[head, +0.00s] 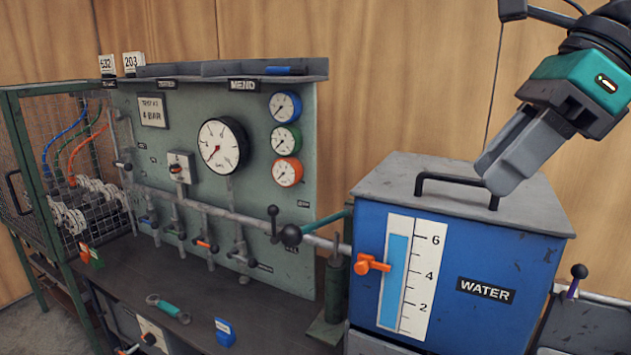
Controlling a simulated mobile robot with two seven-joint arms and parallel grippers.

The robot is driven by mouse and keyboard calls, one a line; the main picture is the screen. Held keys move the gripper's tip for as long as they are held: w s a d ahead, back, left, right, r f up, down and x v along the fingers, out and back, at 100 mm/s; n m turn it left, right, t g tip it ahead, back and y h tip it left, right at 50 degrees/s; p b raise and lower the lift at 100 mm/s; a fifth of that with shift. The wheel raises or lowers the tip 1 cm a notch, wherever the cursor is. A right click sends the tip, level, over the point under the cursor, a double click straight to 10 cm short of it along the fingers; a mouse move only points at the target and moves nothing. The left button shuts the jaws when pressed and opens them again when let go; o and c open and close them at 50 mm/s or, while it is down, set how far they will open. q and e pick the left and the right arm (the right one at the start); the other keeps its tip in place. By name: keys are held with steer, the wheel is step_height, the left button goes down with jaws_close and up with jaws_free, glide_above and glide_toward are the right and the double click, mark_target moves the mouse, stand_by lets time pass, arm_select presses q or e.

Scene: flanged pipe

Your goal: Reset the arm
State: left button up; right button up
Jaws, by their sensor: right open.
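My right gripper (497,178) comes in from the upper right. Its grey fingers point down and left, just in front of or over the black lid handle (458,184) of the blue water tank (520,260). The fingers look empty, and I cannot tell whether they touch the handle. The gripper body is teal and dark grey. My left gripper and arm are out of view.
A gauge panel (250,100) with pipes and valves stands left of the tank. A wire cage (60,150) is at far left. A wrench (168,308) and a blue item (224,332) lie on the bench. Open wall space lies above the tank.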

steer(key=a+f+m+g+y, duration=0.1)
steer(key=a+f+g+y, duration=0.2)
steer(key=a+y, duration=0.35)
steer(key=a+f+m+g+y, duration=0.25)
steer(key=a+y, duration=0.25)
steer(key=a, duration=0.3)
steer(key=w+f+m+t+y, duration=0.3)
steer(key=m+t+y, duration=0.25)
steer(key=m, duration=0.35)
steer(key=w+d+f+m+t+h, duration=0.1)
steer(key=d+f+m+t+h, duration=0.3)
steer(key=f+m+t+h, duration=0.7)
steer(key=w+d+f+m+t+h, duration=0.2)
steer(key=d+f+m+t+h, duration=0.25)
steer(key=f+m, duration=1.15)
steer(key=s+d+f+m+g+h, duration=0.3)
steer(key=s+f+m+g+h, duration=0.3)
steer(key=s+f, duration=0.8)
step_height(320, 180, down, 3)
steer(key=shift+s+d+m+g, duration=0.2)
steer(key=shift+m+g, duration=0.15)
steer(key=shift+m, duration=0.4)
